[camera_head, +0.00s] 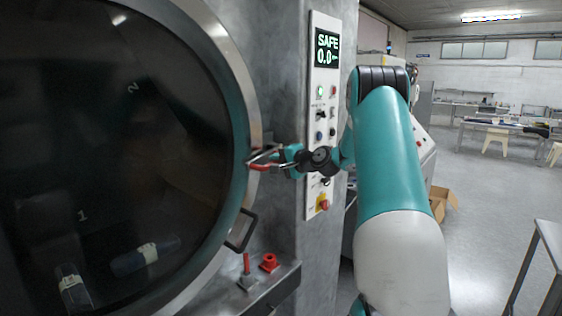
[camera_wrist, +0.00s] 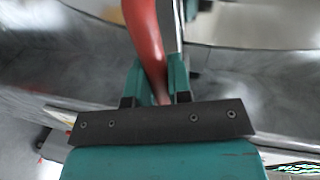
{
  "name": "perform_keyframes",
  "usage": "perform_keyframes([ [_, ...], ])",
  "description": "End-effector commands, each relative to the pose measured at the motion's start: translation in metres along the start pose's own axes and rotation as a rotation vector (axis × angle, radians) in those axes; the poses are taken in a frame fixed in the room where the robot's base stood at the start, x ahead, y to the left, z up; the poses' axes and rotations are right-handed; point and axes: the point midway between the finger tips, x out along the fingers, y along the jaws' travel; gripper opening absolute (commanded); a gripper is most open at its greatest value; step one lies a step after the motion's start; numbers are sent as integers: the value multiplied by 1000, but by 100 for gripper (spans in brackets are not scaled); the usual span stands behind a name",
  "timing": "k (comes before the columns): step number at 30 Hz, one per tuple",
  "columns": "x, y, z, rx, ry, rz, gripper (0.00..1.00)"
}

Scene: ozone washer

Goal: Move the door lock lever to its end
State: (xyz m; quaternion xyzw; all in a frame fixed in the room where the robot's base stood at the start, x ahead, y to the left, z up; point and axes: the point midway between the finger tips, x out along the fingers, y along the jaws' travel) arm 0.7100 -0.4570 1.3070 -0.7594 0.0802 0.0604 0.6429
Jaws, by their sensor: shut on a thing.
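The washer's round door (camera_head: 110,150) has dark glass and a metal rim, and it looks shut. A red lever, which I take for the door lock lever (camera_head: 258,167), stands at the door's right rim. In the wrist view the red lever (camera_wrist: 146,40) runs curved from the top edge down between the fingers. My gripper (camera_head: 280,156) is at the rim in the head view. In the wrist view my gripper (camera_wrist: 155,82) has its teal fingers shut on the lever from both sides. The lever's lower end is hidden behind the dark bracket.
A black-framed door handle (camera_head: 241,230) sits lower on the rim. A red upright lever (camera_head: 247,264) and a red knob (camera_head: 269,262) stand on the ledge below. A control panel (camera_head: 323,120) reading SAFE is close behind my wrist. Open floor lies to the right.

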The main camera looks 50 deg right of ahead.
Motion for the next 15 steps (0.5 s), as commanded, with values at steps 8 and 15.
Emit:
perform_keyframes([
  [8,0,-4,-1,6,3,-7,0],
  [15,0,-3,0,5,1,-6,43],
])
